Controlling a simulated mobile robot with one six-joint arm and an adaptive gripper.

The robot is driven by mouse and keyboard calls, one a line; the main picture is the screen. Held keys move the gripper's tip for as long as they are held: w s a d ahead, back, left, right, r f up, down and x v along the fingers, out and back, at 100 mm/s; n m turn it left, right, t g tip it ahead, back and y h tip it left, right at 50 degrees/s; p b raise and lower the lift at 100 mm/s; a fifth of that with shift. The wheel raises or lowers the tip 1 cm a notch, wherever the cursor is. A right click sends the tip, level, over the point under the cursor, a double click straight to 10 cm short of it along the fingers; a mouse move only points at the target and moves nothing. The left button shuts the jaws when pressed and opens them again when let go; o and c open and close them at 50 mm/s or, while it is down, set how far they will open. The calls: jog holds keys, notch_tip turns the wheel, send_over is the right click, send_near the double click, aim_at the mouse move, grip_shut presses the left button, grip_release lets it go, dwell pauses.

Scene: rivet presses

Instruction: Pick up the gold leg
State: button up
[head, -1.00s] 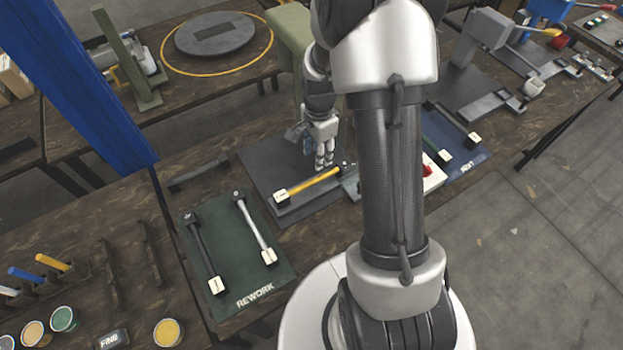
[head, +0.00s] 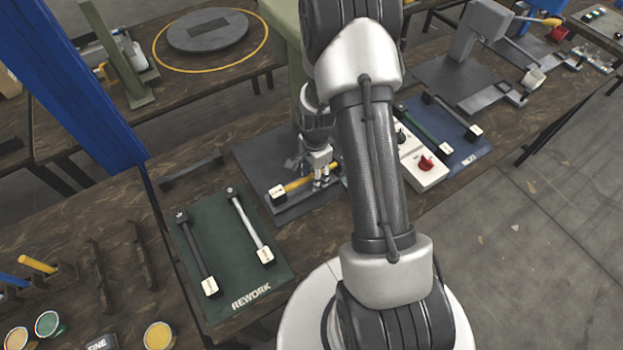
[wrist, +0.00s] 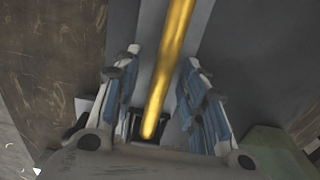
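The gold leg (head: 298,184) lies on a grey plate of the press, with a white tagged block (head: 278,194) at its left end. My arm hides its right part in the head view. My gripper (head: 321,182) is down at the leg. In the wrist view the gold leg (wrist: 168,65) runs between the two fingers of my gripper (wrist: 163,56), with a visible gap on each side. The gripper is open and holds nothing.
A green REWORK mat (head: 228,287) holds a black leg (head: 195,252) and a silver leg (head: 250,228). A white control box (head: 425,172) with a red knob stands right of my arm. A blue mat (head: 467,158) with a green leg (head: 423,130) lies beyond it.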

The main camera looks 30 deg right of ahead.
jog(key=shift+c, duration=0.6)
grip_shut()
